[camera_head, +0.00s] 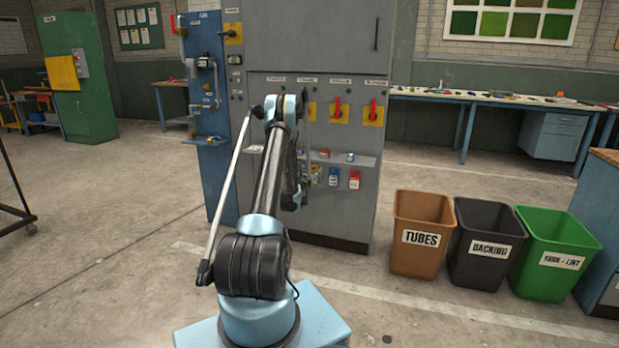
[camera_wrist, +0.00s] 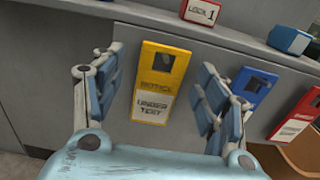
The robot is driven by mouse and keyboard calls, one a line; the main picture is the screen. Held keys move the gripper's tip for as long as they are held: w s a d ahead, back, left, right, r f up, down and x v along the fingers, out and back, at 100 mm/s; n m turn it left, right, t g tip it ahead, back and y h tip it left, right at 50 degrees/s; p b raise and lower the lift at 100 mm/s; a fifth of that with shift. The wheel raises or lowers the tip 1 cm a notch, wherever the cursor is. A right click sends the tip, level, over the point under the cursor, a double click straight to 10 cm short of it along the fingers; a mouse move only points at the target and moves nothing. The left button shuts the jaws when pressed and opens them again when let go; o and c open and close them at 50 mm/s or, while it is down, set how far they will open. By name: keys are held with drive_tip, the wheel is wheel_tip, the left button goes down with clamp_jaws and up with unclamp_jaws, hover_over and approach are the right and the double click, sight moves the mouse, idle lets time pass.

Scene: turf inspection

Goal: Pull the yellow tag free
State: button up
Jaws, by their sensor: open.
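The yellow tag (camera_wrist: 160,80) hangs flat against the front of the grey cabinet in the wrist view. It has a dark square near its top and a white label reading "UNDER TEST". My gripper (camera_wrist: 155,93) is open, with one finger to the left of the tag and one to the right. The tag shows between the fingers, and I see no contact. In the head view my arm hides most of the tag, and my gripper's fingers cannot be made out there.
A blue tag (camera_wrist: 248,87) and a red tag (camera_wrist: 298,115) hang to the right, the blue one close to my right finger. Above, a ledge (camera_wrist: 235,42) holds a red block labelled "LOCK 1" (camera_wrist: 201,11) and a blue block (camera_wrist: 289,40). Bins (camera_head: 423,236) stand right of the cabinet.

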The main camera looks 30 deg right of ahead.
drive_tip(key=shift+w+d, duration=0.35)
drive_tip(key=shift+w, duration=0.1)
drive_tip(key=shift+s+d, duration=0.1)
drive_tip(key=shift+d, duration=0.05)
drive_tip(key=c, duration=1.2)
